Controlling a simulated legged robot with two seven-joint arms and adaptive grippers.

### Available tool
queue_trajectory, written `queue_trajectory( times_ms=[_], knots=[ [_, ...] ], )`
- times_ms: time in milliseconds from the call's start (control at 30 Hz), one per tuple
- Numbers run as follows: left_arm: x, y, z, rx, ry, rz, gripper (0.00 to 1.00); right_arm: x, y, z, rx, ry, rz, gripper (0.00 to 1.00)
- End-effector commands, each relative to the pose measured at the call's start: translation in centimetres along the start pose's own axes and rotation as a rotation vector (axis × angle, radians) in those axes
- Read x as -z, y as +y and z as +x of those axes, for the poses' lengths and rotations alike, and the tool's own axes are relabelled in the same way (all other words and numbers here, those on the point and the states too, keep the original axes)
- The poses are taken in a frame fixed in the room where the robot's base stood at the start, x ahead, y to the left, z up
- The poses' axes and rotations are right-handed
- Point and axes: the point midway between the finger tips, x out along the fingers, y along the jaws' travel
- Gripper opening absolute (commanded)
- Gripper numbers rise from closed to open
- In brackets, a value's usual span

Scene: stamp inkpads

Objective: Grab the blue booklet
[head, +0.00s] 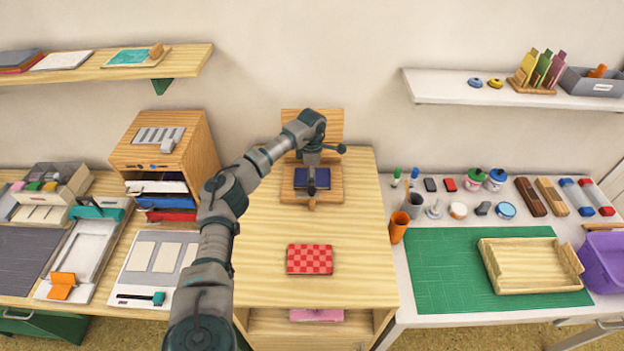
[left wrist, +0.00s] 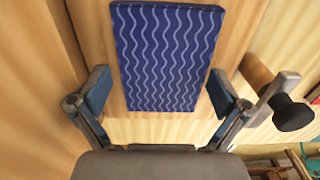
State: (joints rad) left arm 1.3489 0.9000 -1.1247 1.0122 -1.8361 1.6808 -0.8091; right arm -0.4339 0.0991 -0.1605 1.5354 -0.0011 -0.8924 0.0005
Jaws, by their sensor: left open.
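The blue booklet (head: 323,179) lies flat on a wooden stand (head: 290,195) at the back of the middle table. In the left wrist view, the blue booklet (left wrist: 168,55) shows pale wavy lines. My left gripper (head: 311,183) is above the booklet and hides part of it in the head view. In the left wrist view, my left gripper (left wrist: 160,90) is open, with one finger on each side of the booklet's near part. I cannot tell how far the fingertips are above the stand. My right gripper is not in view.
A red checked booklet (head: 310,259) lies nearer on the middle table. A dark knob (left wrist: 292,112) stands close to the right finger. A wooden cabinet (head: 188,145) is at left; a green mat (head: 440,270) with a wooden tray (head: 530,265) is at right.

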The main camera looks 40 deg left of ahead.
Motion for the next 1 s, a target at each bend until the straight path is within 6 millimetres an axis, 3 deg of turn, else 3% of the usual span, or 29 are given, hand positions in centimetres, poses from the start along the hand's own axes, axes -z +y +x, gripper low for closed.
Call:
queue_trajectory(
  times_ms=[200, 400, 733, 1000],
  knots=[
    [-0.2, -0.1, -0.1, -0.003, 0.001, 0.001, 0.97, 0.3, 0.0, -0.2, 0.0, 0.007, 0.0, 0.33],
    [-0.2, -0.2, -0.1, -0.003, 0.001, 0.001, 0.51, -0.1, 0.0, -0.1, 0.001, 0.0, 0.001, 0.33],
    [0.0, 0.1, -0.6, -0.003, -0.003, 0.0, 0.5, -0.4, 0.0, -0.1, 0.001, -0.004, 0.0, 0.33],
    [-0.2, 0.0, -6.0, -0.005, -0.003, 0.001, 0.5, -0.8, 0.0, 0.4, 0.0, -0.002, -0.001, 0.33]
  ],
)
